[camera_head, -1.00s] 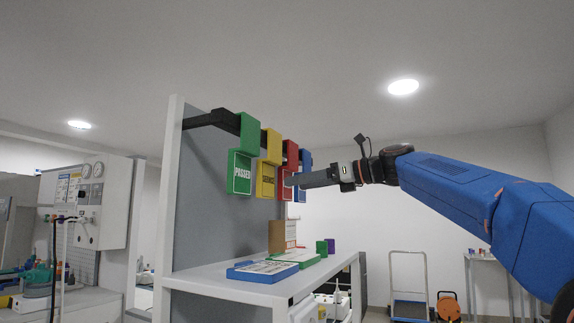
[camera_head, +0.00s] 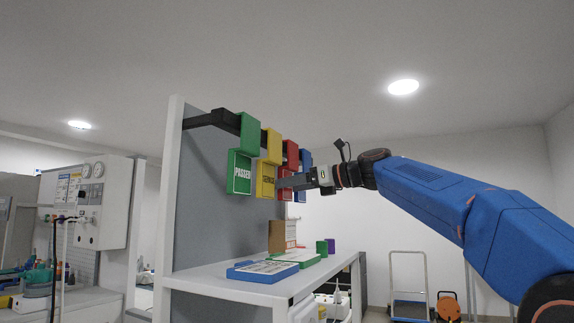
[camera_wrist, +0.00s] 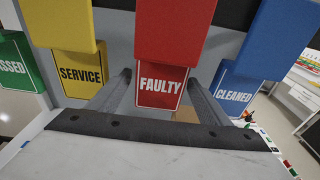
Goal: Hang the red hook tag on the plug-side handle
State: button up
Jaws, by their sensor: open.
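The red hook tag (camera_wrist: 162,84), marked FAULTY, hangs on the black rail with the other tags. In the head view the red tag (camera_head: 291,153) is third in the row, partly hidden by the yellow tag and my gripper. My gripper (camera_head: 284,183) is at the red tag's lower part. In the wrist view my gripper's two fingers (camera_wrist: 162,80) are apart, one on each side of the lower red panel. I cannot tell whether they touch it. No plug-side handle can be made out.
A green PASSED tag (camera_head: 240,172), a yellow SERVICE tag (camera_head: 265,180) and a blue CLEANED tag (camera_wrist: 234,90) hang close beside the red one. The black rail (camera_head: 212,118) sticks out from the grey panel. A white shelf (camera_head: 215,277) below carries flat trays and small blocks.

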jog(key=c, duration=1)
jog(key=shift+r, duration=0.55)
jog(key=shift+r, duration=0.3)
jog(key=shift+r, duration=0.3)
jog(key=shift+d, duration=0.15)
jog(key=shift+f+v, duration=0.2)
jog(key=shift+v, duration=1.25)
jog(key=shift+f+v, duration=0.15)
jog(key=shift+v, duration=1.3)
jog(key=shift+f+v, duration=0.2)
jog(key=shift+v, duration=1.25)
jog(key=shift+s, duration=0.1)
